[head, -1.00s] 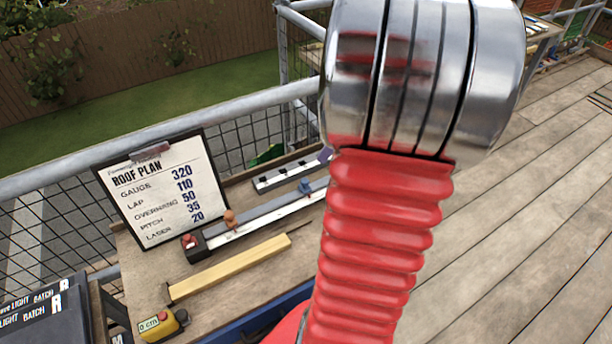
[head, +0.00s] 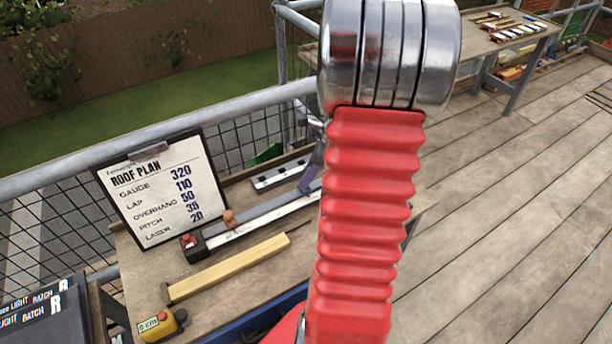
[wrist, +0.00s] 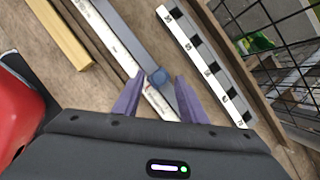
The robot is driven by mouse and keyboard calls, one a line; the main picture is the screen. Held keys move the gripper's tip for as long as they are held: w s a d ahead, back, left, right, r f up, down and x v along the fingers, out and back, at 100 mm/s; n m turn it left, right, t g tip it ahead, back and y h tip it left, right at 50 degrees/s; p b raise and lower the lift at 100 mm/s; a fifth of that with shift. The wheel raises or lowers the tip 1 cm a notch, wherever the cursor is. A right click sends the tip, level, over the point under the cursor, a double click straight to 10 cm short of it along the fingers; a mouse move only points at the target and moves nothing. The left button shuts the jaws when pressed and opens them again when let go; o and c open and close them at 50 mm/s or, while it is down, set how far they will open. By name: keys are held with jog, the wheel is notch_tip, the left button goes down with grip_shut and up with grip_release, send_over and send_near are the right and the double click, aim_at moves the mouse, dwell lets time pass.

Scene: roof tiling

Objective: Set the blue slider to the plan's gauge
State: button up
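The blue slider (wrist: 158,77) sits on the grey rail (wrist: 130,42) beside a white scale strip (wrist: 112,38) in the wrist view. My gripper (wrist: 160,80) is open there, its two purple fingers on either side of the rail, tips close to the slider; I cannot tell whether they touch it. In the head view a purple finger of my gripper (head: 314,168) comes down over the rail and hides the slider. The roof plan board (head: 160,188) reads gauge 320, lap 110, overhang 50, pitch 35, laser 20.
An orange knob (head: 229,217) and a black block with a red button (head: 194,245) are at the rail's near end. A wooden batten (head: 228,267), a yellow device reading 0 cm (head: 160,326) and a black-and-white strip (head: 280,174) lie on the bench.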

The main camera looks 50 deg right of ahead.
jog(key=shift+w+a+f, duration=0.1)
jog(key=shift+w+f, duration=0.1)
jog(key=shift+f, duration=0.25)
grip_shut()
dwell(0.5)
